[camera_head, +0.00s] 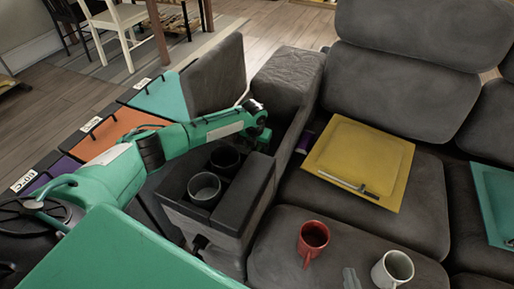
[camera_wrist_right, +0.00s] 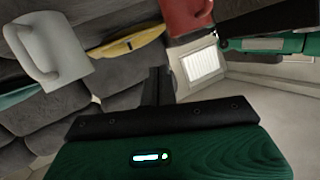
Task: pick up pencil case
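I cannot pick out a pencil case with certainty. A small purple object (camera_head: 304,142), too small to identify, lies between the sofa's armrest and the yellow square panel. My left gripper (camera_head: 262,128) is over the armrest side, beyond the dark cup holders; its fingers are too small to read, and I see nothing clearly held. In the right wrist view, my right gripper (camera_wrist_right: 159,86) shows its dark fingers close together in the middle, with nothing visible between them. A grey shape at the head view's bottom edge is too cut off to identify.
The yellow panel (camera_head: 345,146) lies on the sofa seat with a thin dark-and-silver item (camera_head: 350,186) on it. A red mug (camera_head: 313,241) and a white mug (camera_head: 392,269) stand on the front cushion. A dark cup holder console (camera_head: 253,190) stands left of the seat.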

